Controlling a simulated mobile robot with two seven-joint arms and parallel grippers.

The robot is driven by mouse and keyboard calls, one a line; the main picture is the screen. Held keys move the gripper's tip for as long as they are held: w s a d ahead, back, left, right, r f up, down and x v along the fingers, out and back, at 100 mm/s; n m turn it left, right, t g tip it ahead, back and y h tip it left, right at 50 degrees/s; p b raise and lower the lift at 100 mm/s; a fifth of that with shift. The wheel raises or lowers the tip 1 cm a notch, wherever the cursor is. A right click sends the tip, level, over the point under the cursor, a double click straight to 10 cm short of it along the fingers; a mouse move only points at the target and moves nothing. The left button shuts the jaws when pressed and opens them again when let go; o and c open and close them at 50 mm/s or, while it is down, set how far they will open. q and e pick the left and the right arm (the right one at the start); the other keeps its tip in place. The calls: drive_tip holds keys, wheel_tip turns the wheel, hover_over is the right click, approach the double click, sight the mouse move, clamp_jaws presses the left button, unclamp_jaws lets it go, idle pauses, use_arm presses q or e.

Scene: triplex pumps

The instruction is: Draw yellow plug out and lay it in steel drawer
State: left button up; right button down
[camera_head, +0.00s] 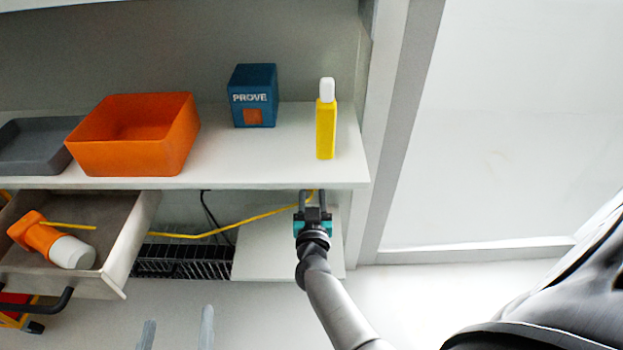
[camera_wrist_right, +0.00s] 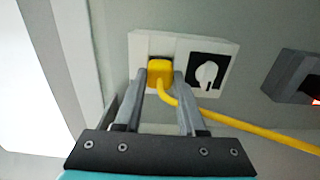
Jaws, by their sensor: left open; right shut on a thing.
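The yellow plug (camera_wrist_right: 160,70) sits in the left wall socket (camera_wrist_right: 140,48) in the right wrist view. My right gripper (camera_wrist_right: 160,85) is shut on it, one finger on each side. In the head view my right gripper (camera_head: 313,200) reaches under the shelf edge, which hides the plug. A yellow cable (camera_head: 258,216) runs left from it. The steel drawer (camera_head: 130,240) is pulled open at the left and holds an orange and white object (camera_head: 38,236). My left gripper (camera_head: 176,333) is open and empty at the bottom edge, only its fingertips showing.
On the shelf (camera_head: 225,165) stand a grey tray (camera_head: 35,145), an orange bin (camera_head: 135,150), a blue box (camera_head: 254,95) and a yellow bottle (camera_head: 326,128). A black rack (camera_head: 180,262) lies below. A rotary switch (camera_wrist_right: 207,75) is beside the socket.

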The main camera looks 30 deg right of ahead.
drive_tip(key=p+v, duration=0.3)
drive_tip(key=v, duration=0.4)
idle(1.1)
drive_tip(key=shift+s, duration=0.1)
